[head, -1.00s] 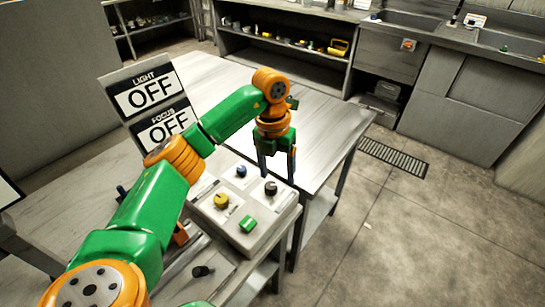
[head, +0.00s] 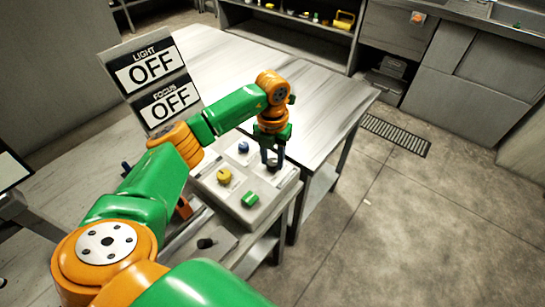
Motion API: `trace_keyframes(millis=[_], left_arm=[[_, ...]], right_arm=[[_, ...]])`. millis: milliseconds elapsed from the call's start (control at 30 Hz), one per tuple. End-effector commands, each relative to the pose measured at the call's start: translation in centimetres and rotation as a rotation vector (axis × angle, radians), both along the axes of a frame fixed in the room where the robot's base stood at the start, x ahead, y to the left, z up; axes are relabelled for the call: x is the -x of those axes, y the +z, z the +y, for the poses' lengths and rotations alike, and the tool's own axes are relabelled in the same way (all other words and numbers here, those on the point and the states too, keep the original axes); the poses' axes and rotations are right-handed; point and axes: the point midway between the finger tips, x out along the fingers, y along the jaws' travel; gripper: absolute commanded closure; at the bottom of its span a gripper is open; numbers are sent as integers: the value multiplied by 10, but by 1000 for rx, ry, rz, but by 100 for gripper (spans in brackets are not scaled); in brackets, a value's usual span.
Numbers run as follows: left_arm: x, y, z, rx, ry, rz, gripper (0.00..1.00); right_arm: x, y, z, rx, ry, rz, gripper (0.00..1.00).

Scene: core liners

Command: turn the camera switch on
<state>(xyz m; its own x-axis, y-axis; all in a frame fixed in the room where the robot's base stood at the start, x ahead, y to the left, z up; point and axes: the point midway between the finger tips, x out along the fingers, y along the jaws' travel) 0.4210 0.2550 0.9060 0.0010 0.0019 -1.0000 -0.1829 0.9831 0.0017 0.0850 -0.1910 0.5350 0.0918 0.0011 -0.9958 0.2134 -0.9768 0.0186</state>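A light grey control box (head: 230,207) on the bench carries a blue knob (head: 243,147), a yellow knob (head: 224,176), a green switch (head: 250,199) and a black knob (head: 272,167). No label shows which is the camera switch. My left gripper (head: 272,160) points down over the black knob, with a finger on each side of it. The fingers stand close together and appear shut on the knob, which they partly hide. Behind the box, a sign (head: 149,68) reads LIGHT OFF and another (head: 169,103) reads FOCUS OFF. My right gripper is not in view.
A black knob or lever (head: 205,243) sits on a lower plate in front of the box. A metal table (head: 310,105) stretches behind, with clear room on top. Shelves with small items and a sink counter stand at the back. Open floor lies to the right.

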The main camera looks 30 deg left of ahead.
Motion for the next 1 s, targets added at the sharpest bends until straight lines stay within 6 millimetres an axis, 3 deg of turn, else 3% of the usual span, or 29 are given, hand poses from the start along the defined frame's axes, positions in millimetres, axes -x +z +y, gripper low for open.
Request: trace_keyframes(millis=[467, 1000], left_arm=[[0, 0, 0, 0, -80, -1, 100], [-1, 0, 0, -1, -553, -2, 100]], right_arm=[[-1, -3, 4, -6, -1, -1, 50], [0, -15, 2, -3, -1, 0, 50]])
